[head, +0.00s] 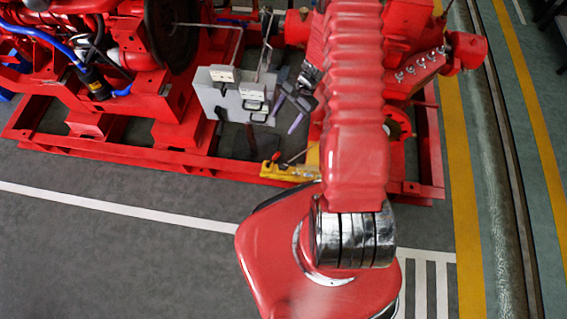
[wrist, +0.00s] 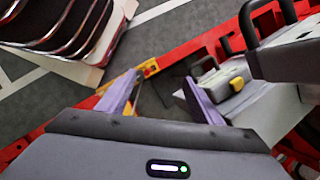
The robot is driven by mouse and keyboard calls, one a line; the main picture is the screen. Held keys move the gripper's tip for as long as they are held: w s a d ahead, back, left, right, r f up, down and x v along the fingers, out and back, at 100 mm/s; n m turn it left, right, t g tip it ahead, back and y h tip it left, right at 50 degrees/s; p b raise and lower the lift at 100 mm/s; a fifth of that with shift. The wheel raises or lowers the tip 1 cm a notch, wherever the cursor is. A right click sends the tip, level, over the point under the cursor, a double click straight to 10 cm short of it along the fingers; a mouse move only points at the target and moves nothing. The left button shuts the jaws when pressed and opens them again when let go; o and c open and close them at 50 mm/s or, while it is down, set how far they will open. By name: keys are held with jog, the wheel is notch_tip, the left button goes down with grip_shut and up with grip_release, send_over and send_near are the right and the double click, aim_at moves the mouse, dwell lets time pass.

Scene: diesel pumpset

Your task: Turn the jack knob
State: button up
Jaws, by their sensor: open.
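My gripper (head: 288,114) is open in the head view, beside the grey boxes on the red skid. In the wrist view my gripper (wrist: 161,84) shows two purple fingers spread apart with nothing between them. A small yellow knob (wrist: 237,84) sits on a grey box to the right of the right finger, apart from it. A yellow bar with red parts (wrist: 148,68) lies beyond the fingertips; the yellow bar also shows in the head view (head: 290,173) at the skid's front edge. I cannot tell for certain which part is the jack knob.
Grey boxes (head: 233,93) with black handles stand just left of my gripper. The red engine (head: 60,50) is at the left, and red pump parts (head: 420,65) with bolts are at the right. The grey floor (head: 120,240) in front is clear.

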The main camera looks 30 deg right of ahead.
notch_tip(320, 180, down, 11)
jog(key=d+m, duration=0.2)
jog(key=m, duration=0.2)
jog(key=m+t, duration=0.1)
jog(key=m, duration=0.3)
send_near(283, 163)
jog(key=shift+h, duration=0.3)
jog(key=v, duration=0.5)
jog(key=shift+s+a+r, duration=0.25)
jog(key=shift+s+a, duration=0.05)
jog(key=shift+s, duration=0.1)
jog(key=shift+x, duration=6.9)
jog(key=shift+w, duration=0.1)
jog(key=shift+c, duration=0.3)
jog(key=shift+d, duration=0.1)
jog(key=c, duration=1)
jog(key=shift+o, duration=0.2)
jog(key=shift+w+r+m+t+h, duration=0.1)
jog(key=shift+m+t+h, duration=0.3)
jog(key=shift+m, duration=0.7)
jog(key=shift+w+r+m+t+h, duration=0.1)
jog(key=shift+m+t, duration=0.5)
jog(key=shift+m, duration=0.5)
